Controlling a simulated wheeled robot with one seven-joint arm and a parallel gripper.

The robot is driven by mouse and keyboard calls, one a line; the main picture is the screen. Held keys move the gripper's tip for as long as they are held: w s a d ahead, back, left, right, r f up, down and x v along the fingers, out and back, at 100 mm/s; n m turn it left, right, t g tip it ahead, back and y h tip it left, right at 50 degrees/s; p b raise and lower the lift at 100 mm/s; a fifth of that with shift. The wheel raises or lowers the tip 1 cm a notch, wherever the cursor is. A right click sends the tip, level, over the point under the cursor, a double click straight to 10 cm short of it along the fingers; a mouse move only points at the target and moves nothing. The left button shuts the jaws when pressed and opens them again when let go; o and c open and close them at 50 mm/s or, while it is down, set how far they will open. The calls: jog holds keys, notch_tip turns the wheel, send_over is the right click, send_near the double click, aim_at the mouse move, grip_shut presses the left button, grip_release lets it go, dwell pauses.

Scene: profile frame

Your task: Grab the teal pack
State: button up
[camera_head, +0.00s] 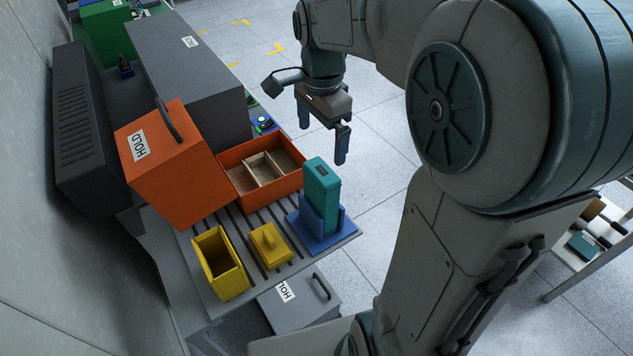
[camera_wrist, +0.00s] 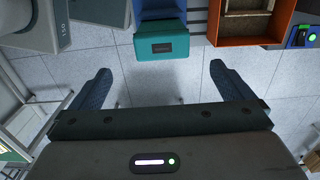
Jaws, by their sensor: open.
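The teal pack (camera_head: 321,187) stands upright in a blue holder (camera_head: 320,236) at the right edge of the slatted bench, in the head view. In the wrist view the teal pack (camera_wrist: 161,46) shows at the top centre, beyond the fingertips, with part of the blue holder (camera_wrist: 160,9) behind it. My gripper (camera_head: 324,131) is open and empty, above the pack and apart from it, over the floor side of the bench. In the wrist view my gripper (camera_wrist: 154,72) has its two blue fingers wide apart, with only floor between them.
A yellow open bin (camera_head: 219,264) and a yellow lidded piece (camera_head: 270,246) sit left of the holder. A grey handled lid (camera_head: 300,298) is in front.

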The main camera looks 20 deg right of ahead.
aim_at(322, 170)
notch_tip(322, 170, down, 8)
jog(key=shift+r, duration=0.1)
jog(key=shift+w+d+f+p, duration=0.1)
jog(key=shift+f+p, duration=0.2)
jog(key=shift+f, duration=1.05)
jog(key=shift+w+d+f+p, duration=0.1)
jog(key=shift+f+p, duration=0.2)
jog(key=shift+f, duration=1)
jog(key=shift+r, duration=0.1)
jog(key=c, duration=1.9)
notch_tip(322, 170, up, 18)
jog(key=shift+b, duration=0.3)
